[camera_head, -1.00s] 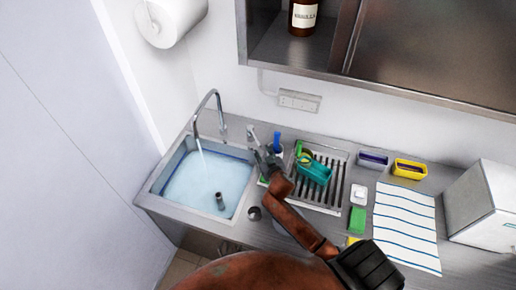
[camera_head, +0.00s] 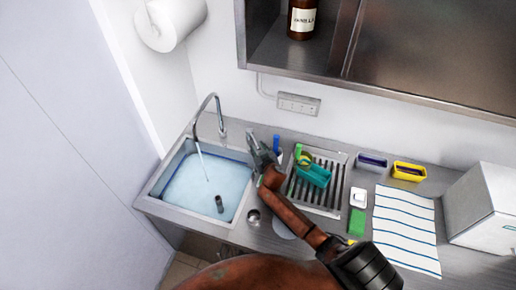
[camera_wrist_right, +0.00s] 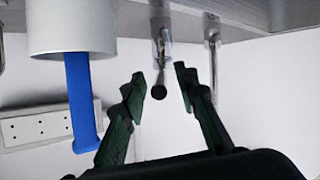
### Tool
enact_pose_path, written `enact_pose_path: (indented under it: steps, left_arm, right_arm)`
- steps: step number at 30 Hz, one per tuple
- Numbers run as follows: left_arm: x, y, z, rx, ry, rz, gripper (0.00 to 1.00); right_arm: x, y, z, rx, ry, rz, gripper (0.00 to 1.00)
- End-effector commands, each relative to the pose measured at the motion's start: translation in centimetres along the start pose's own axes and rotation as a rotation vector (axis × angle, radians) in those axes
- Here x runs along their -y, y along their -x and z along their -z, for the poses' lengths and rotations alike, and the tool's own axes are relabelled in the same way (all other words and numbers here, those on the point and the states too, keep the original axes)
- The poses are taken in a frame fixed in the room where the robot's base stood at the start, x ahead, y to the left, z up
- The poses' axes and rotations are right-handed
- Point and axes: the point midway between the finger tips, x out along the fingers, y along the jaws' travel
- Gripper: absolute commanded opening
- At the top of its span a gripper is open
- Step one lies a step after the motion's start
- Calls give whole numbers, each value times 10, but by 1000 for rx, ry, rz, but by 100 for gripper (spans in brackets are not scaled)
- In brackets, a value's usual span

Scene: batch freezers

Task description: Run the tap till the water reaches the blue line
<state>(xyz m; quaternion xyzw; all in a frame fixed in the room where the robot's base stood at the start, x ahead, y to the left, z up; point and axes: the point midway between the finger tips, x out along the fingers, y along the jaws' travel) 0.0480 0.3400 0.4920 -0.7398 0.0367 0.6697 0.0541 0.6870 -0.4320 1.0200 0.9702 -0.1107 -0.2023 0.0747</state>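The steel sink basin (camera_head: 150,205) holds pale blue water (camera_head: 195,188). A stream runs from the curved tap (camera_head: 210,97) into it. A blue line (camera_head: 228,156) shows on the back wall, close above the water; the exact gap is too small to tell. A dark upright plug piece (camera_head: 219,204) stands in the water. My right gripper (camera_head: 254,146) is just right of the sink. In the right wrist view the gripper (camera_wrist_right: 160,75) is open, with the tap lever (camera_wrist_right: 159,60) and its dark end between its fingertips, apparently untouched. My left gripper is not in view.
A pot with a blue-handled tool (camera_head: 277,144) stands right of my gripper. A drying rack (camera_head: 321,203) holds a teal item. A green sponge (camera_head: 357,221), striped cloth (camera_head: 406,220) and white box (camera_head: 486,207) lie farther right. A cabinet (camera_head: 400,85) overhangs the counter.

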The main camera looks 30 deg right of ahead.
Motion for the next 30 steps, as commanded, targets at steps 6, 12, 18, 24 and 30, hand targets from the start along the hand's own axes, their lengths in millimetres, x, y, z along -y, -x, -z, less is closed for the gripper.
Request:
enact_pose_path:
  steps: [6, 12, 18, 24, 30]
  left_arm:
    - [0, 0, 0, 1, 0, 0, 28]
    - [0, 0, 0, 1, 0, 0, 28]
    - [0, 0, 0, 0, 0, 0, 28]
    - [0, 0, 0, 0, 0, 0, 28]
    - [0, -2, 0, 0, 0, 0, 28]
  right_arm:
    - [0, 0, 0, 0, 0, 0, 12]
    - [0, 0, 0, 0, 0, 0, 0]
    - [0, 0, 0, 0, 0, 0, 0]
    - [0, 0, 0, 1, 0, 0, 0]
    - [1, 0, -1, 2, -3, -5, 0]
